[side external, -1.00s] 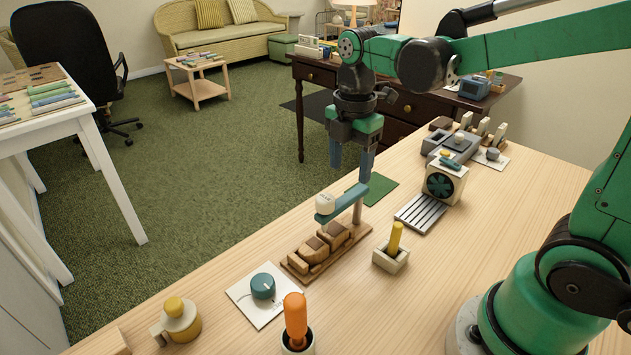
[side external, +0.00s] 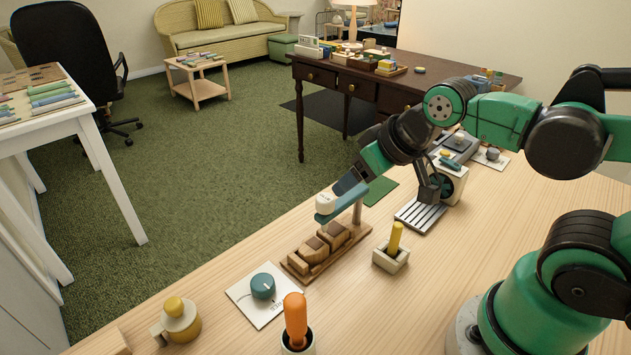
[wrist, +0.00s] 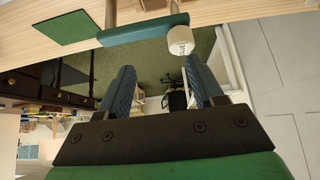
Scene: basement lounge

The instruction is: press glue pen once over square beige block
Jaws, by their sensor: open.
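A square beige block (side external: 390,261) stands on the wooden table, with a yellow stick (side external: 396,238) upright in it. An orange-handled tool (side external: 295,318) stands in a dark-mouthed white holder at the front. I cannot tell for sure which of these is the glue pen. My gripper (side external: 346,189) is tilted, its fingers pointing down and left beside a white knob (side external: 326,202) on a teal arm. In the wrist view my gripper (wrist: 160,76) is open with nothing between its fingers. The white knob (wrist: 180,41) shows just beyond the right fingertip; I cannot tell whether they touch.
The teal arm (side external: 347,200) on its post stands over a wooden tray of brown blocks (side external: 318,250). A teal dial (side external: 263,287) and yellow-topped pot (side external: 178,318) are at front left. A slatted grey rack (side external: 420,216) lies behind.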

